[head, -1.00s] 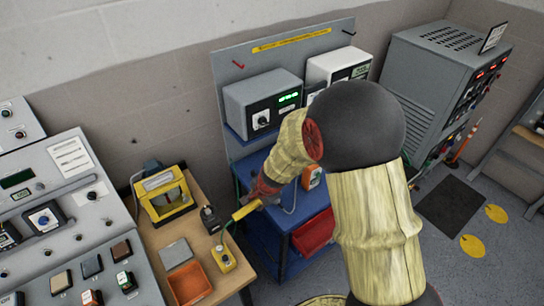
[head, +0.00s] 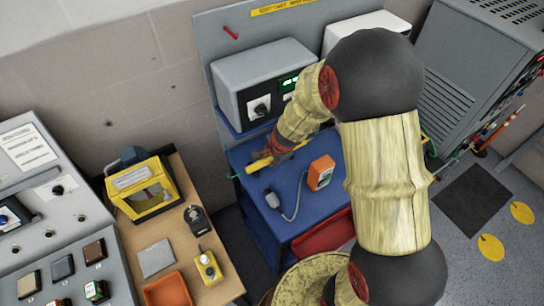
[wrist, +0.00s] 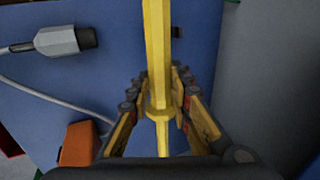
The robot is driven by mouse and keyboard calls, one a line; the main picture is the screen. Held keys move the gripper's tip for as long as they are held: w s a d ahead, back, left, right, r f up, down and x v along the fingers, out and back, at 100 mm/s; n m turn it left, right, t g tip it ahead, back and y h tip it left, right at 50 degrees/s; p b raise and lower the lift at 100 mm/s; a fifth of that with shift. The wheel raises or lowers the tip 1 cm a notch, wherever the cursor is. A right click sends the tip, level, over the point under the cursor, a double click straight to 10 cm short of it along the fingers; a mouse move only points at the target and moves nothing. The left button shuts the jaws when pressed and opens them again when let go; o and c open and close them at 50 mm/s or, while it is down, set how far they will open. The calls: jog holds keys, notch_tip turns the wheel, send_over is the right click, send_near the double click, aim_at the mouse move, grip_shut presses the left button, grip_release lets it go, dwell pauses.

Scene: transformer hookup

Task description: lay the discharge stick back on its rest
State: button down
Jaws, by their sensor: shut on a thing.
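The yellow discharge stick (head: 257,167) is in my gripper (head: 272,152), over the blue top of the cart (head: 262,205). In the wrist view the stick (wrist: 157,45) runs straight up the middle of the picture, between the two fingers of my gripper (wrist: 159,88), which are shut on it by a collar. Part of the stick is hidden by my gripper in the head view. I cannot tell whether it touches the cart top. I cannot make out the stick's rest for certain.
An orange device (head: 320,172) and a grey connector (head: 272,199) on a cable lie on the cart top. A grey instrument (head: 240,87) stands behind. Left is a wooden table (head: 190,240) with a yellow device (head: 140,188). A red peg (head: 230,33) juts from the backboard.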

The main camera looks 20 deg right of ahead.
jog(key=shift+w+a+f, duration=0.25)
jog(key=shift+w+f, duration=0.55)
jog(key=shift+w, duration=0.25)
jog(key=shift+w+a+f, duration=0.2)
jog(key=shift+w+f, duration=0.55)
jog(key=shift+w, duration=0.3)
jog(key=shift+w+f+b, duration=0.1)
jog(key=shift+f+b, duration=1.45)
jog(key=shift+b, duration=0.15)
jog(key=c, duration=1.5)
grip_release()
jog(key=shift+c, duration=0.2)
jog(key=v, duration=1.2)
jog(key=shift+d, duration=0.1)
